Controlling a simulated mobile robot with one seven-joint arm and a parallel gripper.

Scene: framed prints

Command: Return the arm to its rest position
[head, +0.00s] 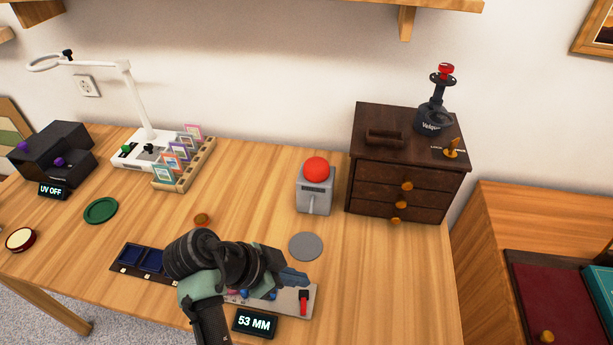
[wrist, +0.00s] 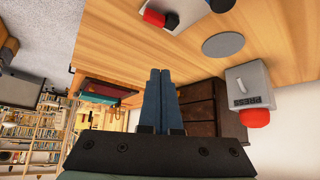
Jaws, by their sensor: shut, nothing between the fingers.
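My gripper (head: 296,279) is in the head view, above the front middle of the wooden table (head: 390,290), at the end of my dark arm. Its blue fingers also show in the wrist view (wrist: 160,85), side by side and shut with nothing between them. My arm hides part of a grey board (head: 290,300) that bears a red-handled piece and small coloured knobs. A display (head: 255,322) reading "53 MM" is at its front.
Beyond the gripper lie a grey disc (head: 305,246) and a grey press with a red dome (head: 316,168). A dark drawer chest (head: 365,170) stands behind right. A blue tray (head: 145,258) and green disc (head: 101,210) lie left. Table room is free at front right.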

